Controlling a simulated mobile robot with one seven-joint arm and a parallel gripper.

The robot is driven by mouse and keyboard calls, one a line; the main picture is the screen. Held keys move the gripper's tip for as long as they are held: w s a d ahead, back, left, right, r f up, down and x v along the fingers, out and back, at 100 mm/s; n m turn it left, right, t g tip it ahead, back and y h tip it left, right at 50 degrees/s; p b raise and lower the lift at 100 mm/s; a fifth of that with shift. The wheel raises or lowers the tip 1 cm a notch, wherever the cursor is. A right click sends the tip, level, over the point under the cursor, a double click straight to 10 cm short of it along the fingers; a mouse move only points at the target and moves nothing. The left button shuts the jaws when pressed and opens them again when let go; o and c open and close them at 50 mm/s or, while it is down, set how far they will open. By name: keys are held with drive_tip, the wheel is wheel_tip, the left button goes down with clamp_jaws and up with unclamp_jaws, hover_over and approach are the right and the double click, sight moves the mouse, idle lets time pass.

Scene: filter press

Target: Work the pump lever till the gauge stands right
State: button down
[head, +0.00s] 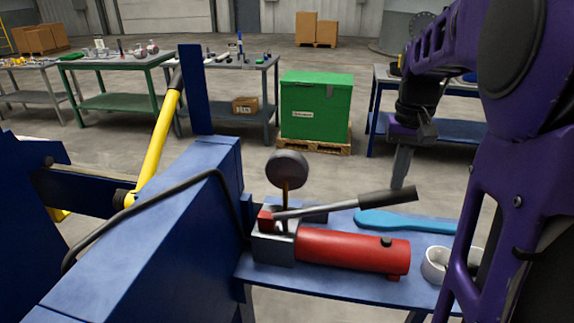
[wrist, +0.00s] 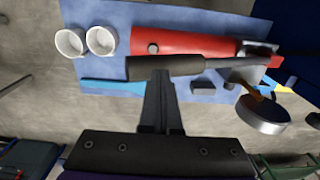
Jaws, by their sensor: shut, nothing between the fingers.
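The hand pump has a red cylinder (head: 340,250) lying on a blue shelf; it also shows in the wrist view (wrist: 190,42). Its lever (head: 325,208) slopes gently up to the right, ending in a dark grip (head: 388,197), seen in the wrist view too (wrist: 190,67). The round gauge (head: 287,168) stands above the pump block on a brass stem; it is at the right of the wrist view (wrist: 264,115). Its reading cannot be made out. My gripper (head: 400,184) is shut and empty, fingertips (wrist: 160,77) close by the grip; I cannot tell whether they touch it.
A blue tool (head: 405,221) lies on the shelf (head: 320,288) behind the cylinder. Two white cups (wrist: 86,42) stand near the shelf's end. The blue press frame (head: 150,240) with a dark hose (head: 150,195) and yellow bar (head: 160,145) blocks the left.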

wheel_tip(320, 180, down, 10)
drive_tip(key=d+b, duration=0.2)
drive_tip(key=b, duration=0.5)
drive_tip(key=r+p, duration=0.2)
drive_tip(key=a+r+p, duration=0.1)
drive_tip(key=r+p, duration=0.4)
drive_tip(key=r, duration=0.1)
drive_tip(key=shift+a+r+p, duration=0.1)
drive_tip(key=shift+a+p, duration=0.15)
drive_tip(key=shift+p, duration=0.1)
drive_tip(key=shift+a+r+b, duration=0.2)
drive_tip(key=shift+r+b, duration=0.15)
drive_tip(key=shift+r, duration=0.6)
drive_tip(key=shift+f, duration=0.1)
